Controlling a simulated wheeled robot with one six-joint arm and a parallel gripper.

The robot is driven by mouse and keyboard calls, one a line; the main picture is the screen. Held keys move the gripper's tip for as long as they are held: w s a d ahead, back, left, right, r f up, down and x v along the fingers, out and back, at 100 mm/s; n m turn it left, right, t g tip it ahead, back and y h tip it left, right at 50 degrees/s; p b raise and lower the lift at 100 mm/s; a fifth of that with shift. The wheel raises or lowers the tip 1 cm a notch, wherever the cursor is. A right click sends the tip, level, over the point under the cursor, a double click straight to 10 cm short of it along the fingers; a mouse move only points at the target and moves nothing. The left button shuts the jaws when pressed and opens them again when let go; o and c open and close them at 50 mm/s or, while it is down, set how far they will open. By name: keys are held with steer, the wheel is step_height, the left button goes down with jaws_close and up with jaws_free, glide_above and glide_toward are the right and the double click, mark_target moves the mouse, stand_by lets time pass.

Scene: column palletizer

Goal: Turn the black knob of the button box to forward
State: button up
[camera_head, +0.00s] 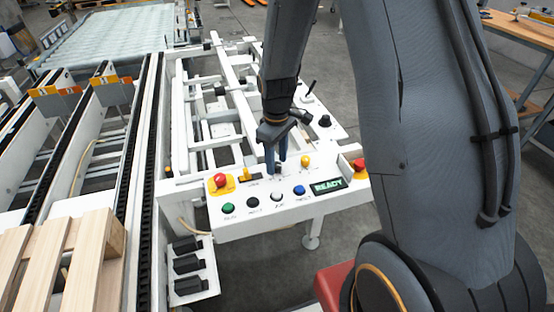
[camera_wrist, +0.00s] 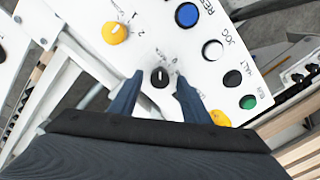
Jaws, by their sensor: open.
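The button box (camera_head: 240,222) is a white panel with a lit READY display (camera_head: 328,185). In the wrist view its black knob (camera_wrist: 160,77) is small and round, with a white pointer line running nearly straight up the picture. The small lettering around it is too blurred to read fully. My gripper (camera_head: 276,166) points down at the panel, open. In the wrist view its two blue-grey fingers (camera_wrist: 159,84) stand on either side of the black knob, with a gap visible on both sides. In the head view the fingers largely hide the knob.
A yellow knob (camera_wrist: 115,33) sits beside the black knob. Blue (camera_wrist: 187,14), white (camera_wrist: 212,49), black (camera_wrist: 233,78) and green (camera_wrist: 248,102) buttons form a row nearby. Red emergency buttons (camera_head: 220,181) (camera_head: 359,164) flank the panel. A conveyor frame (camera_head: 190,130) lies behind.

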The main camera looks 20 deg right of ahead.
steer(key=shift+f, duration=0.25)
steer(key=c, duration=1)
steer(key=shift+c, duration=0.2)
